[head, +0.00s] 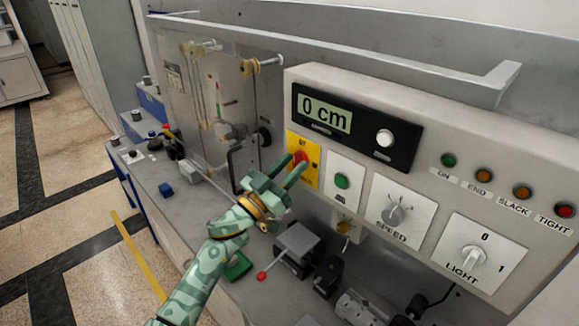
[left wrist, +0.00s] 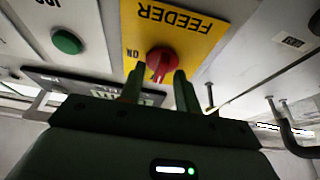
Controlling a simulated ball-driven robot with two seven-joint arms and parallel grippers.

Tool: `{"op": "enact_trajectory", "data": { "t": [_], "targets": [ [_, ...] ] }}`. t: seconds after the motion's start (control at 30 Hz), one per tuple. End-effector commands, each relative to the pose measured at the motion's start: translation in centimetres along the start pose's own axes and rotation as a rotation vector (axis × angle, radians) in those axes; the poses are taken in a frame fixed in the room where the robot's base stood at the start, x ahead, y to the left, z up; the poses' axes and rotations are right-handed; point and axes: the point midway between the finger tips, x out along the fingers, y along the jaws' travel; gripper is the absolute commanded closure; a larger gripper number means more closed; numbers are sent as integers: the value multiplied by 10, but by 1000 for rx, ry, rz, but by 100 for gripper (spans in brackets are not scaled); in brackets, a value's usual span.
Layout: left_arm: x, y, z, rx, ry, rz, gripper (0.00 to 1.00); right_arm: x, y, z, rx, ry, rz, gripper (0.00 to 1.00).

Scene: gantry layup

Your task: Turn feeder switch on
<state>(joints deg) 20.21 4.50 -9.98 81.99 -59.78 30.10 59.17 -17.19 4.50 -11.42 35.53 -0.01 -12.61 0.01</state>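The feeder switch is a red rotary knob (head: 301,157) on a yellow plate (head: 312,176) at the left of the grey control panel. In the left wrist view the plate (left wrist: 205,28) reads FEEDER upside down, with a small ON mark beside the red knob (left wrist: 160,60). The knob's ridge runs roughly up and down in that view. My left gripper (head: 290,168) is right in front of the knob. Its two fingers (left wrist: 160,80) stand apart, one to each side of the knob's lower part; contact is unclear. My right gripper is not in view.
A green button (head: 342,181) sits close to the right of the plate, with the SPEED knob (head: 396,213) and LIGHT switch (head: 473,258) further right. A clear guard with spools (head: 225,95) stands to the left.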

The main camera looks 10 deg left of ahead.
Motion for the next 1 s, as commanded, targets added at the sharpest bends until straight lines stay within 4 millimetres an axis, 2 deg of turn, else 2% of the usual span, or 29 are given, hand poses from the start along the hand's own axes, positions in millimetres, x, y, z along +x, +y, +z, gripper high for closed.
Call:
{"op": "enact_trajectory", "data": {
  "t": [0.17, 0.2, 0.3, 0.33, 0.67, 1.0],
  "targets": [
    [0, 0, 0, 0, -1, 0, 67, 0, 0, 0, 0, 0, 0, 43],
    [0, 0, 0, 0, -1, 0, 70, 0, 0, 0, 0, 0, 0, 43],
    [0, 0, 0, 0, -1, 0, 98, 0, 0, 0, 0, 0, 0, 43],
    [0, 0, 0, 0, -1, 0, 100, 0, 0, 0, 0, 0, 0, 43],
    [-1, -1, 1, 20, -2, 8, 100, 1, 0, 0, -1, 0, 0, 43],
    [-1, -2, 1, 195, -3, 80, 100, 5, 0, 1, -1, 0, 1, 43]
  ]
}}
